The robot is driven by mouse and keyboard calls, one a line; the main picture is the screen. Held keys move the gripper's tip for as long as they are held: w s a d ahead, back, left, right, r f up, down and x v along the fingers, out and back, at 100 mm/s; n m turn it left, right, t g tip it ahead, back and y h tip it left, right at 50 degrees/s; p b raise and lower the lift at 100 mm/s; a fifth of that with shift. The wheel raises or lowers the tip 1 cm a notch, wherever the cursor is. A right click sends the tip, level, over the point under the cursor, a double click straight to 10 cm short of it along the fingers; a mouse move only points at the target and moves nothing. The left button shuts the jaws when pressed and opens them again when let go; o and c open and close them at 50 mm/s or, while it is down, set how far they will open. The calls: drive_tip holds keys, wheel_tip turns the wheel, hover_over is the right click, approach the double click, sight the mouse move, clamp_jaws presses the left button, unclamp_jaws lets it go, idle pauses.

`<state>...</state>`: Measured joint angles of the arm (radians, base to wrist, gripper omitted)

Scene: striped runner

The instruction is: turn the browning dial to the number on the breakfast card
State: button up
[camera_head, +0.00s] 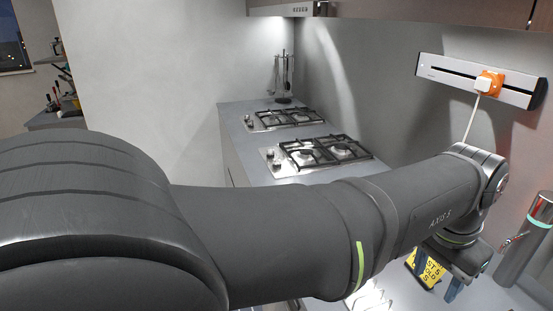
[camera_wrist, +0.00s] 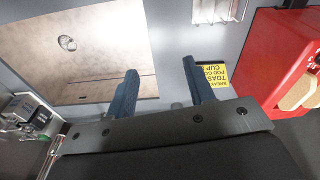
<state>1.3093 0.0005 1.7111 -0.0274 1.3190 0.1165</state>
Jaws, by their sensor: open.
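The yellow breakfast card (camera_wrist: 217,73) lies beyond my right finger in the wrist view, its black print upside down. Its first lines seem to read "BREAKFAST" and "TOAST"; the number is not clear there. In the head view the card (camera_head: 431,271) is partly covered by my gripper, and a mark that may be a 5 shows after "ST". A red appliance (camera_wrist: 283,48), perhaps the toaster, stands at the right of the wrist view with a tan shape on it. I cannot make out a browning dial. My gripper (camera_wrist: 160,72) is open and empty, with blue fingers apart.
The head view shows a hob (camera_head: 325,153), a wall rail (camera_head: 450,72) with an orange plug, and a grey cylinder (camera_head: 526,240) at right.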

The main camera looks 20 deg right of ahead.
drive_tip(key=w+d+r+n, duration=0.2)
drive_tip(key=w+r+n, duration=0.2)
drive_tip(key=w+n, duration=0.6)
drive_tip(key=w+d+r+n+y, duration=0.1)
drive_tip(key=w+r+n, duration=0.4)
drive_tip(key=w+n, duration=0.4)
drive_tip(key=w+d+r+n, duration=0.2)
drive_tip(key=w+r+n, duration=0.2)
drive_tip(key=w+n, duration=0.6)
drive_tip(key=f, duration=1.7)
drive_tip(key=shift+s+a+f, duration=0.2)
drive_tip(key=shift+a+f, duration=0.05)
drive_tip(key=shift+c, duration=0.4)
drive_tip(key=c, duration=0.9)
